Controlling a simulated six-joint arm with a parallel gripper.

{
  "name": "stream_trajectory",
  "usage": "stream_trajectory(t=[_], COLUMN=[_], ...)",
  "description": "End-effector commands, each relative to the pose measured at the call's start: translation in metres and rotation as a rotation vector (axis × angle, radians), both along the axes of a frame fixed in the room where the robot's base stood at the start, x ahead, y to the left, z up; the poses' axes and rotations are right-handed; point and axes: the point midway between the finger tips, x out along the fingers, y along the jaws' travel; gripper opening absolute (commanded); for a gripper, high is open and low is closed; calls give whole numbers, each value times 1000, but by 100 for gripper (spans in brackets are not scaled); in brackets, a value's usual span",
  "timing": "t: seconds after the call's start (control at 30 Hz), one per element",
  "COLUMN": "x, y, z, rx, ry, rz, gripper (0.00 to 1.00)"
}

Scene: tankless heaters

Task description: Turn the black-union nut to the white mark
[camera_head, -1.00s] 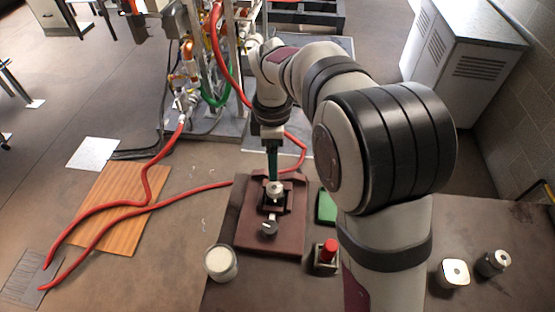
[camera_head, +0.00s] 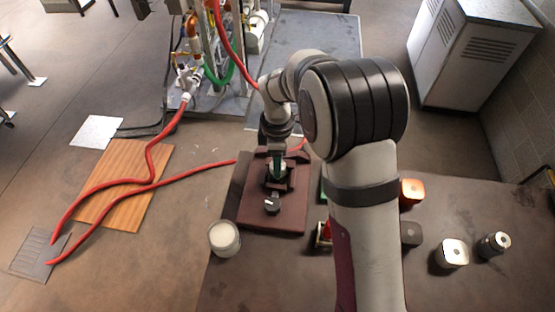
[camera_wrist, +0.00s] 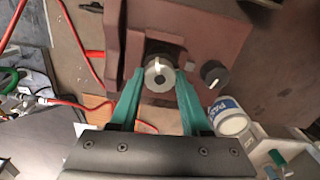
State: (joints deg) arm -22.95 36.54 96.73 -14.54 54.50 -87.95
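A round silver nut (camera_wrist: 159,73) with a dark centre sits on a brown fixture (camera_head: 255,214). A short white mark (camera_wrist: 157,63) shows at its upper edge in the wrist view. A black knob (camera_wrist: 213,74) with a pale pointer line is to its right; it also shows in the head view (camera_head: 272,204). My gripper (camera_wrist: 159,76) has teal fingers, one on each side of the silver nut, with narrow gaps seeming to remain. In the head view my gripper (camera_head: 277,169) is over the fixture and hides much of the nut. I cannot tell whether this nut is the black-union one.
A white jar (camera_head: 224,239) stands left of the fixture. A red button (camera_head: 324,232) is partly hidden by my arm. Red hoses (camera_head: 190,172) run left.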

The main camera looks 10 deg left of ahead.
Motion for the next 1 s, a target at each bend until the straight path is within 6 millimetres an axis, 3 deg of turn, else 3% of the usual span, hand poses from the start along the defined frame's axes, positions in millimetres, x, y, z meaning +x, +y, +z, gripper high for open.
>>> stream_trajectory(t=[0.03, 0.2, 0.57, 1.0], x=[0, 0, 0, 0], y=[0, 0, 0, 1], z=[0, 0, 0, 0], rx=[0, 0, 1, 2], ry=[-1, -1, -1, 1], rz=[0, 0, -58, -418], gripper=[27, 0, 0, 0])
